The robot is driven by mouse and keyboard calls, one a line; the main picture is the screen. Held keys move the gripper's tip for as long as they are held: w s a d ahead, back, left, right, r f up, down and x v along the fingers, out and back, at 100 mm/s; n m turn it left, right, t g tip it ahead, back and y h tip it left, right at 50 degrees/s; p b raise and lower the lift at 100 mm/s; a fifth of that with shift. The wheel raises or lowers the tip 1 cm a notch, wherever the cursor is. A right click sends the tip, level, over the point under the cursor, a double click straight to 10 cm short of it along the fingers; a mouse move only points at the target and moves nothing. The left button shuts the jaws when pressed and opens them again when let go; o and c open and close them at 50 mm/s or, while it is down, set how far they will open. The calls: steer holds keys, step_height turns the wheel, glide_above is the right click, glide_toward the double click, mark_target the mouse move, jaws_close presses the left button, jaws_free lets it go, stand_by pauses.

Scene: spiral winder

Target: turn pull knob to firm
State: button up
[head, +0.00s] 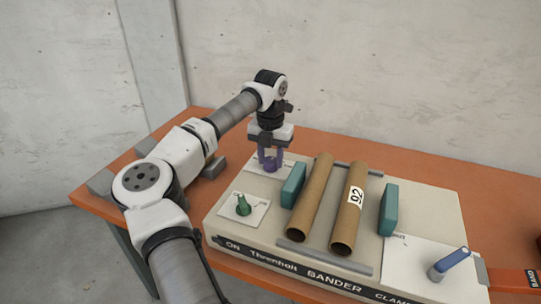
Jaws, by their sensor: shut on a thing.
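My gripper (270,152) points straight down over the back left of the bander. Its fingers are shut on a small purple knob (271,165) on a white label plate (258,169). I take this to be the pull knob; the fingers partly hide it. The lettering on that plate is too small to read, so I cannot tell which setting the knob points to.
The bander (335,262) stands on an orange table (330,150). In front of the held knob is a green knob (243,206). Two cardboard tubes (311,195) lie between teal blocks (389,208). A blue-handled lever (449,263) is at front right.

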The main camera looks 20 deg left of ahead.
mark_target(271, 160)
steer(key=m+p, duration=0.1)
steer(key=m, duration=0.3)
steer(key=shift+r+m, duration=0.15)
steer(key=shift+m, duration=0.15)
steer(key=m+p, duration=0.1)
steer(key=m, duration=0.3)
steer(key=shift+m, duration=0.3)
steer(key=shift+w, duration=0.1)
steer(key=o, duration=1)
step_height(271, 160, up, 14)
steer(key=b, duration=0.1)
steer(key=shift+f, duration=0.2)
